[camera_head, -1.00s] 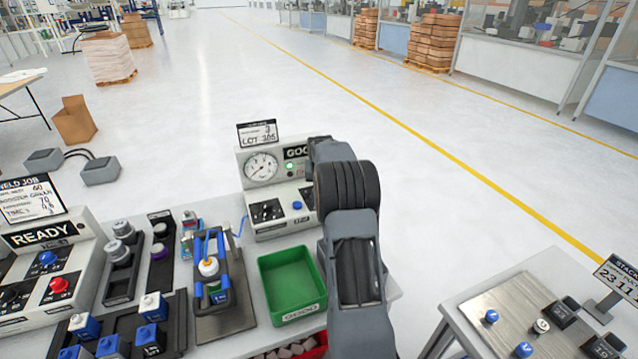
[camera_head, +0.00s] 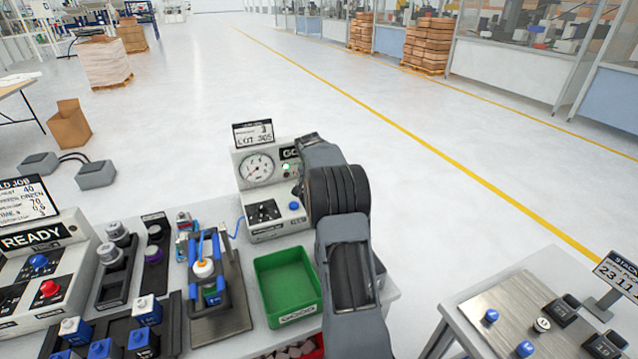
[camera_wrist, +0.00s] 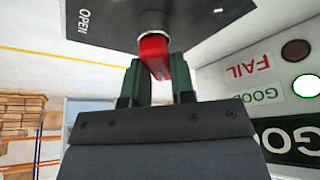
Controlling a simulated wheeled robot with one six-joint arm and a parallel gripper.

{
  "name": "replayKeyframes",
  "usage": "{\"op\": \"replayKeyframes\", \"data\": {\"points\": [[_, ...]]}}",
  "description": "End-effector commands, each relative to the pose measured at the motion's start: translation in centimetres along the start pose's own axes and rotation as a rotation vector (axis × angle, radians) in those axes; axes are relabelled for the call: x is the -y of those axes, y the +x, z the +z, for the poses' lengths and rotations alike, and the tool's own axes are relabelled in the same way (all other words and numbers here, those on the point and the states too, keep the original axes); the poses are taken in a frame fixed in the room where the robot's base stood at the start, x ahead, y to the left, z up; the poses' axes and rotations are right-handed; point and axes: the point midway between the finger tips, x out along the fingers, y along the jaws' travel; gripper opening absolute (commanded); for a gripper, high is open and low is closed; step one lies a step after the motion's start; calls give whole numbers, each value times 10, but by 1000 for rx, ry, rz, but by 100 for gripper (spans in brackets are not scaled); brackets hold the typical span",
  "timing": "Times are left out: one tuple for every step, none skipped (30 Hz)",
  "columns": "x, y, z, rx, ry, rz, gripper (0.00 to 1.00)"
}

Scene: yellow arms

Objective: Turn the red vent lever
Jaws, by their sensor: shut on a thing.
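The red vent lever (camera_wrist: 154,55) shows in the wrist view, hanging from a round metal collar under a dark plate (camera_wrist: 185,18) marked "OPEN". My gripper (camera_wrist: 157,80) has its two green-padded fingers on either side of the lever, shut on it. In the head view, my arm reaches to the right side of the test box (camera_head: 262,185) with the gauge. There the arm hides my gripper and the lever.
A green bin (camera_head: 287,285) stands in front of the test box. A blue clamp fixture (camera_head: 207,262) stands to its left. A side table (camera_head: 500,318) with small parts is at the right. Lit green lamp beside "GOOD" (camera_wrist: 306,86).

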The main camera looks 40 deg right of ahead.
Motion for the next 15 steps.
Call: {"op": "replayKeyframes", "data": {"points": [[0, 2, 2, 7, 3, 4, 0], [0, 2, 2, 8, 3, 4, 0], [0, 2, 2, 8, 3, 4, 0], [0, 2, 2, 8, 4, 4, 0], [0, 2, 2, 8, 4, 4, 0], [0, 2, 2, 8, 4, 3, 0], [0, 2, 2, 8, 4, 3, 0], [0, 2, 2, 8, 4, 3, 0], [0, 2, 2, 8, 4, 3, 24], [0, 2, 2, 9, 4, 3, 27], [0, 2, 2, 8, 4, 3, 30], [0, 2, 2, 7, 3, 3, 34], [0, 2, 2, 7, 3, 3, 37], [0, 1, 2, 6, 3, 2, 40], [0, 1, 2, 5, 3, 2, 43]]}}
